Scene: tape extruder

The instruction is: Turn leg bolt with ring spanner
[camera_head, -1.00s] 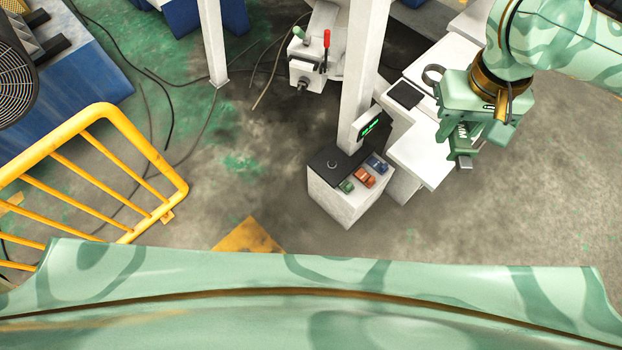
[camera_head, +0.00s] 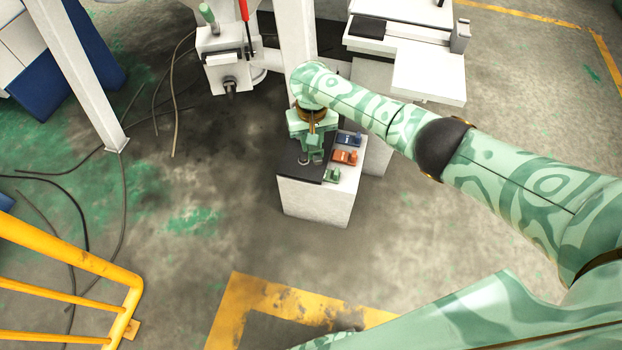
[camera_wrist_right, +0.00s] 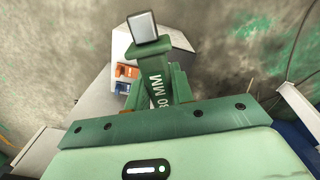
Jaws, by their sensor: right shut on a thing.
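My right gripper (camera_head: 311,157) is over the dark top of a small white pedestal (camera_head: 315,205), at its left part. I cannot pick out the ring spanner or the leg bolt for certain. My left gripper is out of view.
Blue, orange (camera_head: 346,157) and green blocks sit on the pedestal, right of my gripper. A white post (camera_head: 297,40) stands behind it. A machine head (camera_head: 228,72) is at left, white tables (camera_head: 430,70) at right. A yellow railing (camera_head: 70,262) is front left. Floor before the pedestal is clear.

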